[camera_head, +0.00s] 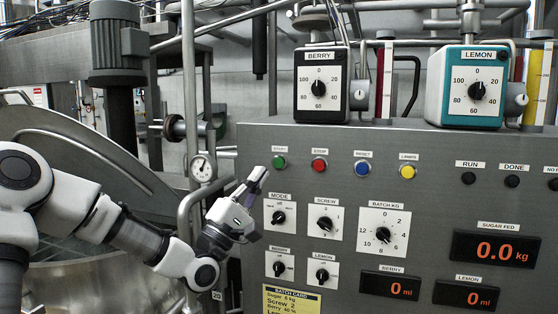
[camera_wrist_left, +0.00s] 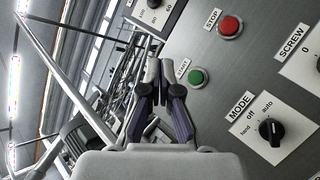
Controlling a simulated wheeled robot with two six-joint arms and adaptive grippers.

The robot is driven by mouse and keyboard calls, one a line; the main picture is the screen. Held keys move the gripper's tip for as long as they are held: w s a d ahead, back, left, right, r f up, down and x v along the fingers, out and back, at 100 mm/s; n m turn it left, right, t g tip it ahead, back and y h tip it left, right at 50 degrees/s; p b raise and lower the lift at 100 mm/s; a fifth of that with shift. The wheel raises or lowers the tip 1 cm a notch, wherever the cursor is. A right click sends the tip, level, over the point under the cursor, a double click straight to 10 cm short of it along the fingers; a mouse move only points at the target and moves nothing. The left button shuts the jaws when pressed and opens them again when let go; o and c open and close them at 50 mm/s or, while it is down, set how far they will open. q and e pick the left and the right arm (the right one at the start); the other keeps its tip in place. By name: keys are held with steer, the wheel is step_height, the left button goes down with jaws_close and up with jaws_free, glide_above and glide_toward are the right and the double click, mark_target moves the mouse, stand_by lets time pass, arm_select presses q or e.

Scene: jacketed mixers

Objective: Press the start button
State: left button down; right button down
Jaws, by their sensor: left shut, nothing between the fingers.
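The green start button (camera_head: 279,162) sits at the upper left of the grey control panel, under a white START label. It also shows in the left wrist view (camera_wrist_left: 196,77), just right of my fingertips. My left gripper (camera_head: 258,176) is shut and empty, just left of and slightly below the button in the head view. Its fingers show in the left wrist view (camera_wrist_left: 159,70), close together and pointing toward the panel. A gap shows between the fingertips and the button in both views; its depth is hard to tell. My right gripper is not in view.
A red stop button (camera_head: 319,164), blue reset button (camera_head: 362,168) and yellow lamp-test button (camera_head: 408,171) continue the row. The mode knob (camera_head: 279,217) is just below the start button. A vertical pipe (camera_head: 190,90) and gauge (camera_head: 202,168) stand left of the panel.

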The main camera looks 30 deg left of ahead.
mark_target(279, 163)
arm_select(q)
steer(key=shift+w+f, duration=0.15)
steer(key=shift+w, duration=0.05)
steer(key=shift+w, duration=0.1)
steer(key=shift+h, duration=0.3)
steer(key=shift+w+a, duration=0.35)
steer(key=shift+w, duration=1.05)
steer(key=shift+w+a, duration=0.3)
steer(key=shift+w, duration=1.05)
steer(key=shift+w+a, duration=0.35)
steer(key=shift+w, duration=1.05)
steer(key=shift+w+a, duration=0.1)
steer(key=shift+w, duration=0.3)
